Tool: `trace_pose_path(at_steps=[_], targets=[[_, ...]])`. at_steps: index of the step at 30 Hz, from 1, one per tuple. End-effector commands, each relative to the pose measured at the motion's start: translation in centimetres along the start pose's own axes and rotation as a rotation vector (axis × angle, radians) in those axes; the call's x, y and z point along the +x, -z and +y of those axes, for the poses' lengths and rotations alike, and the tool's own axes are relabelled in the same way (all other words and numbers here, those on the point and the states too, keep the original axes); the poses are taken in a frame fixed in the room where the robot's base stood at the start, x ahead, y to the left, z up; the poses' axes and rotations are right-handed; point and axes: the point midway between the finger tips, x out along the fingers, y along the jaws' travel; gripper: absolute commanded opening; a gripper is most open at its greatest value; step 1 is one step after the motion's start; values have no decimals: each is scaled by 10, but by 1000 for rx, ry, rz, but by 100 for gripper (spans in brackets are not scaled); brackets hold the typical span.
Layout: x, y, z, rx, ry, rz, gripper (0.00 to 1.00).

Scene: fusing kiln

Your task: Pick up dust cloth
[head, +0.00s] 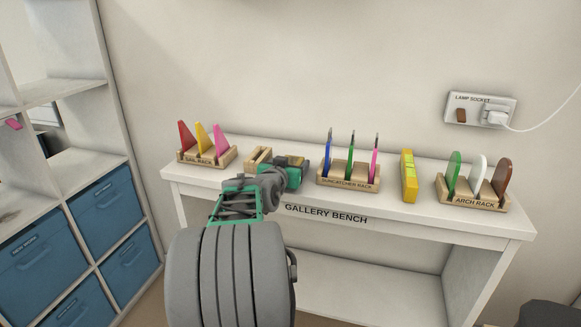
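I cannot pick out a dust cloth for certain. A yellow block-like thing (409,176) with paler greenish marks lies on the gallery bench (400,215), between the suncatcher rack and the arch rack. I cannot tell whether it is cloth. My gripper (297,170) is over the bench top, left of the suncatcher rack and beside a small wooden holder (258,157). My arm hides part of that holder and the bench around it. The fingers are small and dark here, and I cannot see whether they are open or hold anything.
The sail rack (208,157), suncatcher rack (347,181) and arch rack (471,195) hold upright coloured glass pieces. A lamp socket (480,109) with a plugged white cord is on the wall. Shelving with blue bins (101,208) stands at left. The bench's lower shelf looks clear.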

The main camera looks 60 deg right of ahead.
Motion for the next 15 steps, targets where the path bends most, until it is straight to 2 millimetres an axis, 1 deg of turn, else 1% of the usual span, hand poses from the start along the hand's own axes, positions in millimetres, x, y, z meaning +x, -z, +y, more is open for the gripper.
trace_pose_path(at_steps=[1, 2, 15], targets=[[0, 0, 0, 0, 0, 0, 66], [0, 0, 0, 0, 0, 0, 63], [0, 0, 0, 0, 0, 0, 27]])
